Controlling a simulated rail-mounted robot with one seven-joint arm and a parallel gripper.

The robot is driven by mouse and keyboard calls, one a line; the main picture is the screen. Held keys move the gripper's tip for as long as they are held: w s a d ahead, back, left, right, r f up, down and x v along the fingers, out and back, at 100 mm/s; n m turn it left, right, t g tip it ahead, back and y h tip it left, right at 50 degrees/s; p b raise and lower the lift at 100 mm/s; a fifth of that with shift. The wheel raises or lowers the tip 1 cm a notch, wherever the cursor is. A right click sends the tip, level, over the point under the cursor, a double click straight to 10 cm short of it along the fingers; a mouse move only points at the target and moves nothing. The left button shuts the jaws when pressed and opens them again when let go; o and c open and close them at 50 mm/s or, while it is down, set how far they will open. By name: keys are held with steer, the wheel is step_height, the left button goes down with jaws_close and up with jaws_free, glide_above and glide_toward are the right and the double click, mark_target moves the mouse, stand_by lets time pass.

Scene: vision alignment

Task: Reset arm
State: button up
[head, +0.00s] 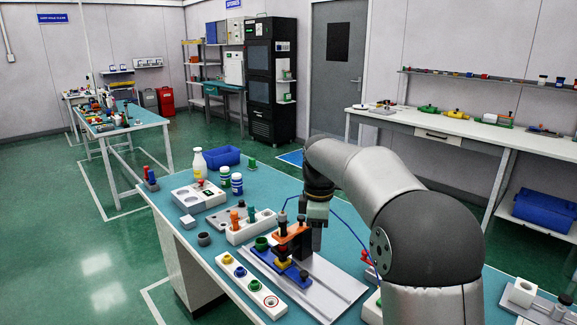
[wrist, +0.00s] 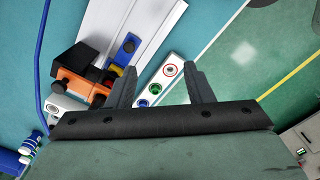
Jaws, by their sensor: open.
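My gripper (head: 316,218) hangs over the teal workbench (head: 262,182) in the head view, beside an orange and black fixture (head: 293,235). In the wrist view, my gripper (wrist: 160,85) has its two grey fingers spread apart with nothing held between them. The orange and black fixture (wrist: 82,72) lies left of the fingers there, on a silver rail plate (wrist: 115,22). A white strip with coloured round sockets (wrist: 165,80) lies below the gap between the fingers. My grey arm comes in from the right in the head view and hides part of the bench.
A blue cable (head: 345,222) runs near my gripper. A white side bench (head: 460,128) stands behind at right. Green floor is open at left.

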steer(key=s+d+f+m, duration=0.2)
steer(key=s+m, duration=0.3)
steer(key=s, duration=0.6)
steer(key=s+d+f+m, duration=0.2)
steer(key=s+f+m, duration=0.2)
steer(key=s, duration=0.7)
steer(key=s+d+f+m, duration=0.2)
steer(key=s+m, duration=0.4)
steer(key=s, duration=0.5)
steer(key=shift+f+m, duration=0.4)
steer(key=shift+f, duration=0.45)
steer(key=shift+w, duration=0.1)
